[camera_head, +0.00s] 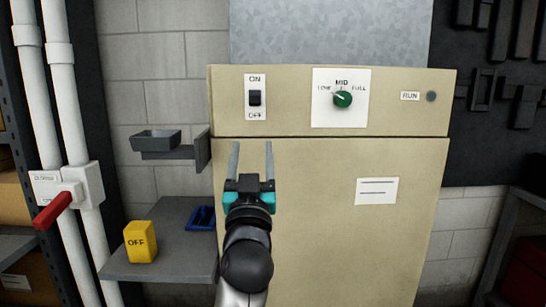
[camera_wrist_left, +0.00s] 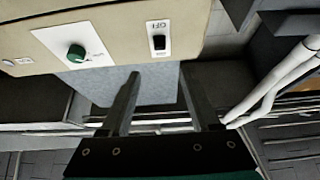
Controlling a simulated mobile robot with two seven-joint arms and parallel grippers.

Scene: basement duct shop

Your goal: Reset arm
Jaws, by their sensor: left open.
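My left gripper (camera_head: 251,160) is open and empty, with its fingers pointing up in front of the beige cabinet (camera_head: 320,210). It stands below the ON/OFF rocker switch (camera_head: 255,97) and apart from it. In the left wrist view the two open fingers (camera_wrist_left: 158,98) have nothing between them. The switch (camera_wrist_left: 159,42) and the green dial (camera_wrist_left: 76,53) show beyond them there. In the head view the green dial (camera_head: 343,99) has its pointer toward the upper left, near LOW. My right gripper is in neither view.
A yellow OFF block (camera_head: 140,242) and a blue tray (camera_head: 201,218) rest on a grey shelf (camera_head: 180,268) at the left. A small grey bracket tray (camera_head: 157,141) sits above. A red lever (camera_head: 52,212) juts from a box on white pipes (camera_head: 65,100).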

